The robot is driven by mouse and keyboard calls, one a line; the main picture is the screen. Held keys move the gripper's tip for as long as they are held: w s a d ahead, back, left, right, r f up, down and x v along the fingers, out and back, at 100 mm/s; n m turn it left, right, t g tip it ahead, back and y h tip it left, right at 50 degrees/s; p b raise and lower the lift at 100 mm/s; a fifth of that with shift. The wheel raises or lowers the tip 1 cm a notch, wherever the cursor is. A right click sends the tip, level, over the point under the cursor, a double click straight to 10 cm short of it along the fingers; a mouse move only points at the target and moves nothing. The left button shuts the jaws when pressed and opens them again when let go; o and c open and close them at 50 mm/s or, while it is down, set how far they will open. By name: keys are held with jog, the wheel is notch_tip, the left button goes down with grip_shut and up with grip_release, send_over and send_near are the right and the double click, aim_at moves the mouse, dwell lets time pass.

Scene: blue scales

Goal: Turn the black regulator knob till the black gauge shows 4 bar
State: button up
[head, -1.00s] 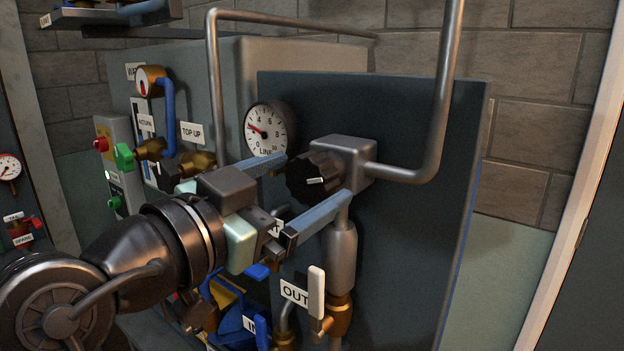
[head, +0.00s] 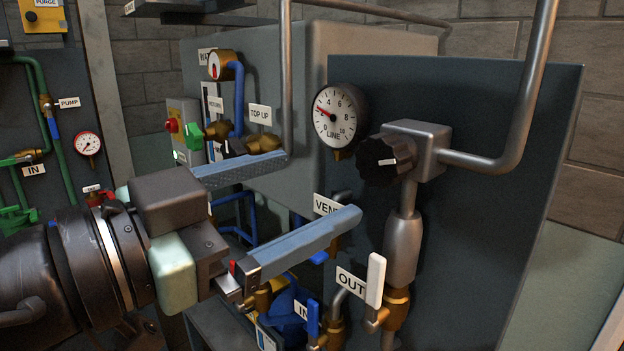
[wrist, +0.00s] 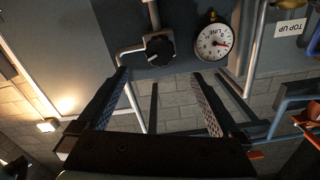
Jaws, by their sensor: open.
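The black regulator knob (head: 386,159) with a white mark sits on a grey valve body left of a bent pipe. The knob is also at the top of the wrist view (wrist: 159,48). The black-rimmed gauge (head: 338,114), labelled LINE, is above left of it; its red needle points left, below the 4 and near where 2 would be. The gauge also shows in the wrist view (wrist: 214,42). My gripper (head: 322,185) is open and empty, left of and apart from the knob. In the wrist view its fingers (wrist: 161,74) spread below the knob.
The OUT valve's white lever (head: 375,281) stands below the knob. A VENT label (head: 327,205) and blue-handled valves are near the lower finger. A grey pipe (head: 521,130) rises at the right. The dark panel (head: 480,220) is bare at lower right.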

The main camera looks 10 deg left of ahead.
aim_at(374, 157)
jog(key=w+d+n+p, duration=0.2)
jog(key=w+p, duration=0.1)
jog(key=p, duration=0.4)
jog(key=w+d+n+p, duration=0.2)
jog(key=w+p, duration=0.1)
jog(key=p, duration=0.4)
jog(key=w+d+n+p, duration=0.2)
jog(key=w+n+p, duration=0.1)
jog(key=p, duration=0.5)
jog(key=shift+w+d+r, duration=0.2)
jog(key=shift+d+r, duration=0.05)
jog(key=shift+d, duration=0.1)
jog(key=shift+w+d+f, duration=0.15)
jog(key=shift+w+d, duration=0.3)
jog(key=shift+w, duration=0.15)
jog(key=shift+c, duration=0.3)
